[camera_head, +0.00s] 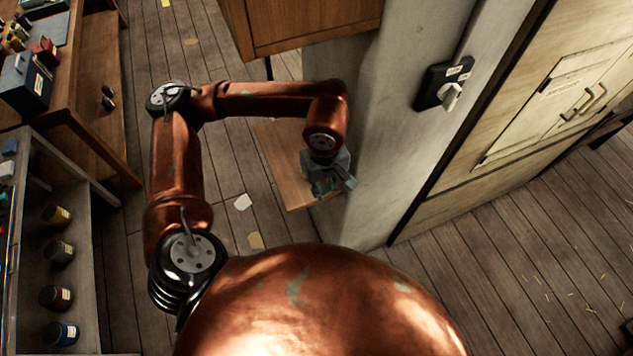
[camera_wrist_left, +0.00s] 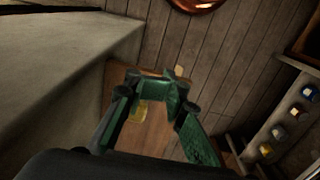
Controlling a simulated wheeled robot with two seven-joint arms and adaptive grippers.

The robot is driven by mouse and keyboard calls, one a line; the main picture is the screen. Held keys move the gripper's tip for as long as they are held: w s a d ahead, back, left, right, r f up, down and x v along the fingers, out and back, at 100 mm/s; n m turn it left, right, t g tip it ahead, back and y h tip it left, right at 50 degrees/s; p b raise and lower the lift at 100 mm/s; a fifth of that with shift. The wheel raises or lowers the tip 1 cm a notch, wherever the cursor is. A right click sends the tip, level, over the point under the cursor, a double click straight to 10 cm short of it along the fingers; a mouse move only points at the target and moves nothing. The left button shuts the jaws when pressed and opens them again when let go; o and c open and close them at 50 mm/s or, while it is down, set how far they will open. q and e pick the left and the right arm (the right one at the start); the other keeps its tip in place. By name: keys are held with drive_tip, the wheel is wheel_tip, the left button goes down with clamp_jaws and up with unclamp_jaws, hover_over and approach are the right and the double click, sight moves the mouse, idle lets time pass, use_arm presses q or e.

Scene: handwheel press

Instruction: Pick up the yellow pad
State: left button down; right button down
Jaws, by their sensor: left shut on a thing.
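The yellow pad (camera_wrist_left: 138,112) shows in the left wrist view as a small yellow patch beside the left green finger, partly hidden by it. My left gripper (camera_wrist_left: 172,88) is shut on it, with its green fingers angled together over a brown wooden surface (camera_wrist_left: 158,137). In the head view my left gripper (camera_head: 332,187) hangs beside the grey pillar, above the edge of a small wooden surface (camera_head: 285,178). I cannot make out the pad in the head view. My right gripper is in neither view.
The grey pillar (camera_head: 375,150) stands close on the right of the gripper and carries a black switch box (camera_head: 443,87). A wooden cabinet (camera_head: 300,22) is behind. A shelf with several jars (camera_head: 60,250) is at left. Plank floor between is mostly clear.

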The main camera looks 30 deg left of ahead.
use_arm(q)
drive_tip(key=shift+s+d+r, duration=0.2)
drive_tip(key=shift+s+d, duration=0.05)
drive_tip(key=shift+d, duration=0.05)
drive_tip(key=c, duration=0.6)
unclamp_jaws()
drive_tip(key=shift+o, duration=0.2)
